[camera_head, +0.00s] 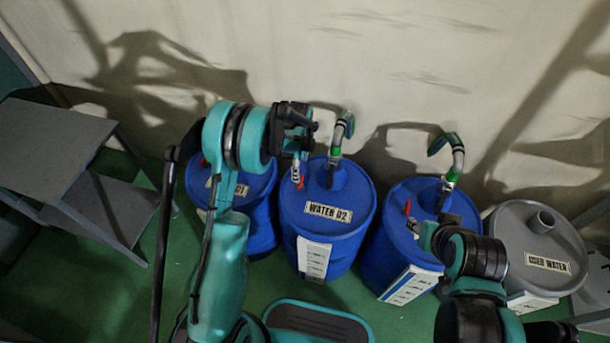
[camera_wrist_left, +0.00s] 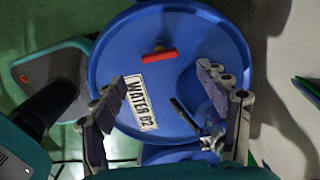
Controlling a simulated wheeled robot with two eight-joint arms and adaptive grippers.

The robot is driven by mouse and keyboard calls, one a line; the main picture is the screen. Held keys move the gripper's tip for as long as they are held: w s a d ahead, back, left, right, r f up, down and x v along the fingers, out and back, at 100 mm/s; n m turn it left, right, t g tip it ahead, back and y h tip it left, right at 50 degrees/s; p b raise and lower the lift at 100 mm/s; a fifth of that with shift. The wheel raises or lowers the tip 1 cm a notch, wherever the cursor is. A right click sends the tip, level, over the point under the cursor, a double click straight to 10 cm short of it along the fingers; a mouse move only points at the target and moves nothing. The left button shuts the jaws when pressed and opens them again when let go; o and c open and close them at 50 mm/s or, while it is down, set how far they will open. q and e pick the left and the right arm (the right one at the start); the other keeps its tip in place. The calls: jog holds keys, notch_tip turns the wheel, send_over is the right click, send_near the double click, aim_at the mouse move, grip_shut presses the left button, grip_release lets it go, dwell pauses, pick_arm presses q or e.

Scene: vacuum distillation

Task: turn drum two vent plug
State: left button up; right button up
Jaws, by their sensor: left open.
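The blue drum labelled WATER 02 (camera_head: 327,235) stands in the middle of the drum row. In the left wrist view, its lid (camera_wrist_left: 205,38) fills the middle, with the label (camera_wrist_left: 141,104) on it. The red vent plug (camera_wrist_left: 158,55) lies crosswise on the lid; in the head view it shows as a small red part (camera_head: 300,184). My left gripper (camera_head: 299,165) hangs over the lid. In the wrist view its fingers (camera_wrist_left: 162,78) are spread and empty, with the plug ahead of the gap between them. My right gripper (camera_head: 428,236) is over the third blue drum, its fingers unclear.
Blue drum 01 (camera_head: 262,225) is partly behind my left arm. A third blue drum (camera_head: 385,255) and a grey used water drum (camera_head: 525,235) stand at the right. A curved hose fitting (camera_head: 337,140) rises from drum two's lid. Grey steps (camera_head: 60,150) are at left.

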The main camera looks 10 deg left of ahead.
aim_at(301, 181)
pick_arm(q)
notch_tip(301, 181, down, 8)
jog(key=b, duration=0.3)
jog(key=shift+r, duration=0.25)
jog(key=c, duration=1.2)
